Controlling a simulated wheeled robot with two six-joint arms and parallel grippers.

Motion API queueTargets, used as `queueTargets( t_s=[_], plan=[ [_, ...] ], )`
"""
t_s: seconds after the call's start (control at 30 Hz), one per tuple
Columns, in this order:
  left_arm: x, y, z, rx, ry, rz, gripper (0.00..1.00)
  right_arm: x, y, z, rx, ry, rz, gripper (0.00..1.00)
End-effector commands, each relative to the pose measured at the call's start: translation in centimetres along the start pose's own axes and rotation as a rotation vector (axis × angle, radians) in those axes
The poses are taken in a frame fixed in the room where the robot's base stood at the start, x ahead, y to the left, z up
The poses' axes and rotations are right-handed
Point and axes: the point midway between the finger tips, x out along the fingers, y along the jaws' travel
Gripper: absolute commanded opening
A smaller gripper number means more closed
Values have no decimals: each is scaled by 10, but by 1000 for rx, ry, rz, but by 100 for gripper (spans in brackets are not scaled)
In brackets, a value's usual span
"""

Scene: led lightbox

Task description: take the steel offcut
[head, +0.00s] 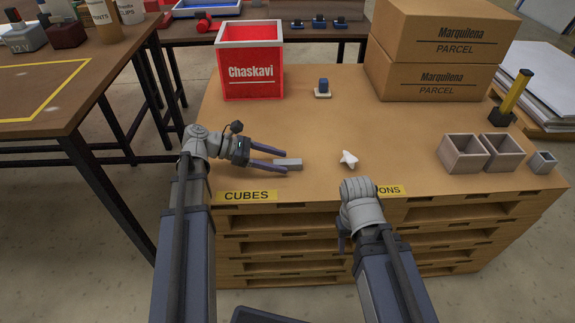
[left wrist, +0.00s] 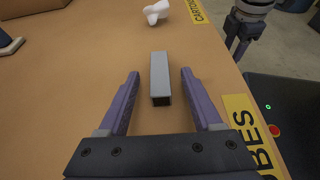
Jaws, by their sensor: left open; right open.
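The steel offcut (head: 290,164) is a short grey square bar lying on the tan pallet-top table. In the left wrist view the offcut (left wrist: 160,75) lies lengthwise between the purple fingers, with a gap on each side. My left gripper (head: 284,161) is open around its near end, touching neither side; the left wrist view shows both fingers (left wrist: 160,82) apart. My right gripper (head: 342,240) hangs off the table's front edge, mostly hidden behind its own wrist in the head view. In the left wrist view the right gripper (left wrist: 235,45) has its fingers apart and empty.
A small white piece (head: 349,159) lies right of the offcut. A red Chaskavi bin (head: 252,75), a small blue-topped item (head: 323,87) and stacked parcels (head: 434,80) stand behind. Grey open boxes (head: 464,153) are at right. A yellow CUBES label (head: 247,196) marks the front edge.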

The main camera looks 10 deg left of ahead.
Motion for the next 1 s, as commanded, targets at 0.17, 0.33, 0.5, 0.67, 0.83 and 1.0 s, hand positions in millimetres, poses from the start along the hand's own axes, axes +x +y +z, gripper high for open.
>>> queueTargets(
  t_s=[0.17, 0.33, 0.5, 0.67, 0.83, 1.0],
  plan=[
    [21, 0, -1, 1, 0, -1, 66, 9, -1, 0, 1, 0, 0, 50],
    [24, 0, 0, 1, 0, 1, 66, 9, -1, 0, 1, 0, 0, 50],
    [24, 0, 0, 1, 0, 1, 63, 8, -1, 0, 1, 0, 0, 50],
    [24, 0, 0, 1, 0, 1, 45, 8, -1, 0, 1, 0, 0, 50],
    [23, 0, 0, 1, 0, 1, 26, 8, -1, 0, 1, 0, 0, 50],
    [23, 0, 0, 1, 0, 1, 7, 8, -1, 0, 1, 0, 0, 50]
  ],
)
